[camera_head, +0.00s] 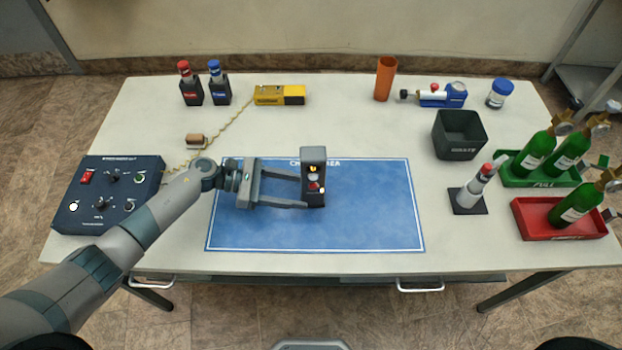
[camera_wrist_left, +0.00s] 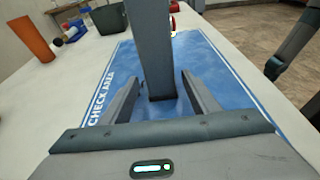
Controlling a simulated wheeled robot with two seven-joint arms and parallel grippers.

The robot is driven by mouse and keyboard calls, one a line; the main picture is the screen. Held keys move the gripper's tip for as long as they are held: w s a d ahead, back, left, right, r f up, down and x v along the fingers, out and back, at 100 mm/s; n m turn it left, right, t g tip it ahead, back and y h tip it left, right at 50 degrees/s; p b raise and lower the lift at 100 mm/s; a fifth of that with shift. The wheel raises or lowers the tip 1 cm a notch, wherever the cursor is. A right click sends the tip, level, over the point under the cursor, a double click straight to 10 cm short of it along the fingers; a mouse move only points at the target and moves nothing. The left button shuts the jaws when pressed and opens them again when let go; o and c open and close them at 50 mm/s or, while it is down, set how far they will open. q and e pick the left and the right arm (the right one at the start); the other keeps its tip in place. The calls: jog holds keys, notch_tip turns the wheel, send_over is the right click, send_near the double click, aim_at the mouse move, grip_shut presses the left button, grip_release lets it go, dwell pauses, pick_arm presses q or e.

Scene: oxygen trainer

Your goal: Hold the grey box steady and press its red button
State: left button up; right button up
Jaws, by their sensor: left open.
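The grey box (camera_head: 313,155) stands upright on the blue mat, with small lit marks and a red button (camera_head: 314,185) on its face towards me. My left gripper (camera_head: 303,189) comes in from the left, open, its fingertips at the box's left side. In the left wrist view the box (camera_wrist_left: 153,45) rises at the fingertips of my left gripper (camera_wrist_left: 160,85), a finger on each side; I cannot tell whether they touch it. My right arm seems to show at the right of the left wrist view (camera_wrist_left: 290,45); its jaws are unclear.
The blue mat (camera_head: 370,225) is otherwise clear. A dark blue control box (camera_head: 140,190) stands left, beneath my left arm. A syringe-like item on a black base (camera_head: 466,207), a dark bin (camera_head: 460,150) and green bottles in green and red trays (camera_head: 520,228) stand right.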

aim_at(308, 193)
pick_arm(q)
jog(key=shift+b+x, duration=0.85)
jog(key=shift+x, duration=1)
pick_arm(e)
jog(key=shift+f, duration=1.2)
pick_arm(q)
jog(key=c, duration=0.8)
pick_arm(e)
jog(key=shift+d, duration=0.1)
grip_shut()
